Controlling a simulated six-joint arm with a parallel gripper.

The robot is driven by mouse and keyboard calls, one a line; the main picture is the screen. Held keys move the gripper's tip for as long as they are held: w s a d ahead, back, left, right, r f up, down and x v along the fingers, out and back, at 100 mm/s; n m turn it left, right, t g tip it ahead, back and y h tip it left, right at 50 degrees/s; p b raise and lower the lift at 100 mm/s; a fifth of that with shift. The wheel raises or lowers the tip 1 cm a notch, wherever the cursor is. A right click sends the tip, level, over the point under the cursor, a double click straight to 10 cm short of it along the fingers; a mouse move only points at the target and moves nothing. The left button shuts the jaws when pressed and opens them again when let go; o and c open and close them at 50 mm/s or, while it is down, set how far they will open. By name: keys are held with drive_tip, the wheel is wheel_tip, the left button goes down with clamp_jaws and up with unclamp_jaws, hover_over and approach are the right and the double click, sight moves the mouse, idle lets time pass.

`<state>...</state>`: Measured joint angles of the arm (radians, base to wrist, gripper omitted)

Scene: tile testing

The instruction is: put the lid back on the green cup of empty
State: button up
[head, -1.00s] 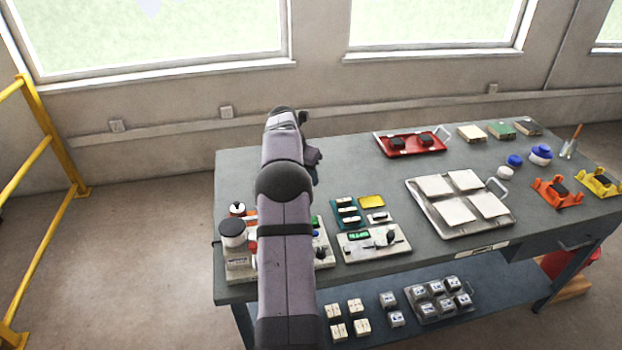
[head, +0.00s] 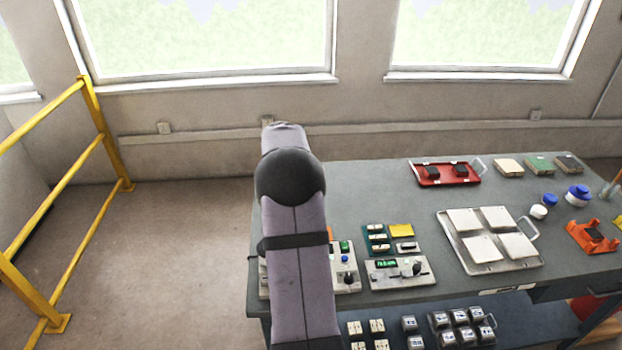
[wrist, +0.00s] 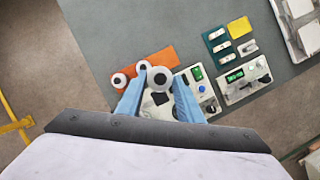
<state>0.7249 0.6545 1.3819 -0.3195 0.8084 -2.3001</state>
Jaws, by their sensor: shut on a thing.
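In the wrist view my gripper (wrist: 161,76) has its two blue fingers closed around a round, white-rimmed piece with a dark middle, which looks like the lid (wrist: 160,84). It is held above the left part of the table, over or near the white device. Two smaller white round pieces with dark centres, one on the left (wrist: 119,80) and one by the left finger (wrist: 143,66), are at an orange tray (wrist: 158,57). I cannot make out a green cup; it may be hidden under the gripper. In the head view my arm hides the gripper.
A control box (head: 345,277) and a scale-like device (head: 397,270) stand by the table's front edge. A teal rack (head: 377,239), a yellow block (head: 401,230), a tile tray (head: 452,250) and a red tray (head: 446,183) lie further right. The grey table's back left is clear.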

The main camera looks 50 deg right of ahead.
drive_tip(key=s+a+f+m+g+y, duration=0.1)
drive_tip(key=s+a+f+m+g, duration=0.3)
drive_tip(key=s+m, duration=0.6)
drive_tip(key=a+f+m, duration=0.2)
drive_tip(key=m, duration=0.2)
drive_tip(key=shift+s+a+g+y, duration=0.15)
drive_tip(key=shift+a+g+y, duration=0.1)
drive_tip(key=shift+g+y, duration=0.15)
drive_tip(key=shift+f+b, duration=2.45)
drive_tip(key=shift+f, duration=0.7)
drive_tip(key=shift+p, duration=0.5)
drive_tip(key=shift+f+p, duration=0.15)
drive_tip(key=shift+p, duration=0.25)
idle(0.6)
